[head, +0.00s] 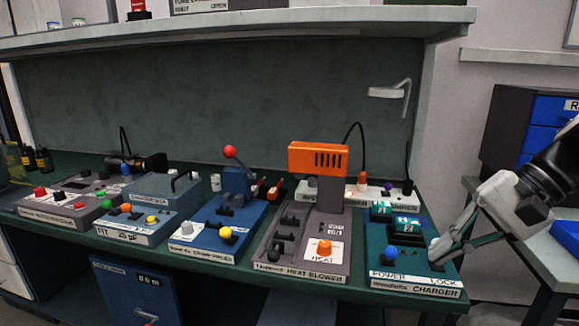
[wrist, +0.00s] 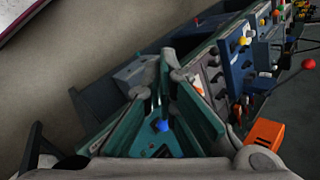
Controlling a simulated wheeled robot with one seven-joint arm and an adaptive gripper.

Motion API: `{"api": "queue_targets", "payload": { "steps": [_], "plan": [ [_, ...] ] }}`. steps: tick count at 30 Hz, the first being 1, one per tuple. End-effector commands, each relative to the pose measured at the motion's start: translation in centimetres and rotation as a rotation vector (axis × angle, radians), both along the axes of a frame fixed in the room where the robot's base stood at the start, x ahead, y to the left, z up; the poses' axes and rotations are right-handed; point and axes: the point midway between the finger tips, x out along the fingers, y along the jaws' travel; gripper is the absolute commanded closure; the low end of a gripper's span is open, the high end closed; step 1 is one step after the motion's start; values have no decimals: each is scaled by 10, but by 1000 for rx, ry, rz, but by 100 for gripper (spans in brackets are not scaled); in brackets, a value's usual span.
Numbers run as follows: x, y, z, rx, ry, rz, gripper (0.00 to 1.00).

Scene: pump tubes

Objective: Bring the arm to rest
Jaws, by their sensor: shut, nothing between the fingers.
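My gripper (head: 436,250) is at the right end of the bench in the head view, its fingertips low over the right side of the teal charger (head: 415,278). The fingers are shut with nothing between them. The charger has a blue knob (head: 391,253), lit green displays and labels reading POWER, LOCK and CHARGER. In the wrist view my gripper's fingers (wrist: 160,92) reach over the charger, and the blue knob (wrist: 160,125) shows between the finger links. I cannot tell whether the fingertips touch the charger.
Left of the charger stands the heat blower (head: 300,262) with its orange head (head: 318,157). Further left are a blue device with a red-balled lever (head: 230,152) and other boxes. A shelf (head: 250,22) overhangs the bench. Blue drawers (head: 545,110) stand at the right.

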Motion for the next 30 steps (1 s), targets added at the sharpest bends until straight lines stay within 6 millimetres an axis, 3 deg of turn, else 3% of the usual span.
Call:
{"api": "queue_targets", "payload": {
  "steps": [1, 6, 10, 15, 26, 30],
  "plan": [
    [-17, 19, 2, -55, 1, 59, 100],
    [-74, 57, -2, -247, -1, 223, 100],
    [-117, 71, -10, -394, -27, 339, 100],
    [-158, 73, -23, -552, -79, 453, 100],
    [-200, 60, -44, -772, -198, 595, 100],
    [-198, 59, -18, -777, -218, 578, 100]
  ]
}}
